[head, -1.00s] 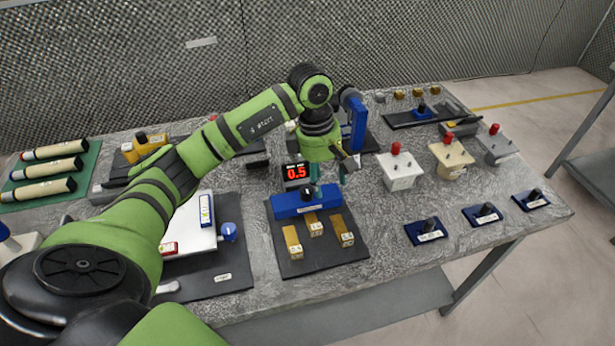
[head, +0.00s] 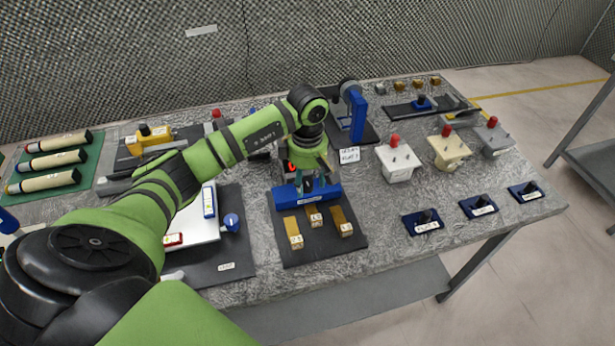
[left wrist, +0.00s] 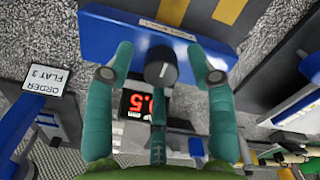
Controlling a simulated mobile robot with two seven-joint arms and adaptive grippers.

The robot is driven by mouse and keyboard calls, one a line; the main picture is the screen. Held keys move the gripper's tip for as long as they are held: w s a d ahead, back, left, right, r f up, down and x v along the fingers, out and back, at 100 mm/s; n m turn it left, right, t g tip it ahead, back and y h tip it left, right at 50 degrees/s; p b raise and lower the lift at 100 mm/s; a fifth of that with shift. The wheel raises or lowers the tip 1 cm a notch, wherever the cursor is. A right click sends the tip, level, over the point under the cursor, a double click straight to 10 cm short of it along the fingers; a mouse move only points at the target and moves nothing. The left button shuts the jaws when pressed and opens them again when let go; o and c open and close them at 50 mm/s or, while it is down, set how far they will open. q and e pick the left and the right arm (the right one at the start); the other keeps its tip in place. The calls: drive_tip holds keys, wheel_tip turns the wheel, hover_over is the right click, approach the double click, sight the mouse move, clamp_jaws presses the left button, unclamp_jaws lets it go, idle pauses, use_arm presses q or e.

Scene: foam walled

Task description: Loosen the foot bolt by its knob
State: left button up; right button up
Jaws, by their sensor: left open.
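A black knob (left wrist: 161,68) with a white mark stands on a blue block (left wrist: 100,35). In the head view this blue block (head: 282,198) lies across a dark base plate (head: 335,247), and the gripper hides most of the knob. My left gripper (head: 308,182) is over the block. In the left wrist view its green fingers (left wrist: 160,52) are open, one on each side of the knob, with visible gaps. My right gripper is not in view.
A red digit display (left wrist: 138,103) stands behind the block, partly hidden. Wooden pieces (head: 315,217) lie in front. An order card (head: 348,156) and a blue stand (head: 357,120) are behind right. White and beige boxes (head: 398,170) with red knobs stand to the right.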

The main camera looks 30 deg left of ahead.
use_arm(q)
clamp_jaws()
